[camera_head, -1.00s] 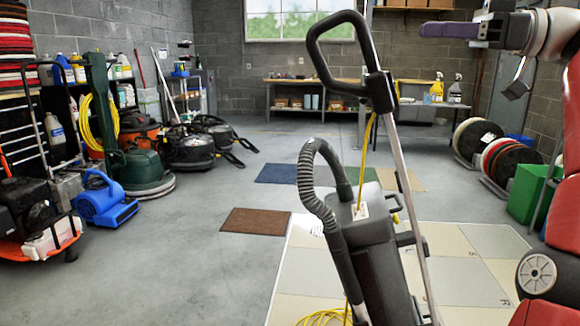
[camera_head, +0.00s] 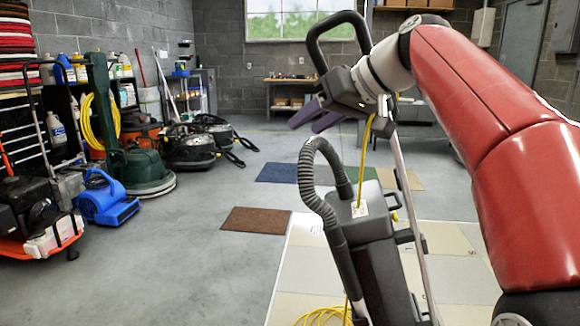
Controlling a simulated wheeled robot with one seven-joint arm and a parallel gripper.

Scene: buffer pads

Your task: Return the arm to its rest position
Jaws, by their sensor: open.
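My gripper (camera_head: 317,117) is in the middle of the head view, in front of the upper part of an upright vacuum cleaner's handle. Its two dark purple fingers are apart and point left and down, with nothing seen between them. My red arm reaches in from the right edge, bent at the top, and crosses the right half of the view. It hides part of the handle pole, the back workbench and the right wall. I cannot tell whether the gripper touches the handle.
The vacuum cleaner (camera_head: 372,240) stands close in front on a pale tiled mat (camera_head: 458,285). A yellow cord hangs along it. A brown pad (camera_head: 256,220) lies left of it. A blue blower (camera_head: 105,200) and a green floor machine (camera_head: 140,180) stand at left.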

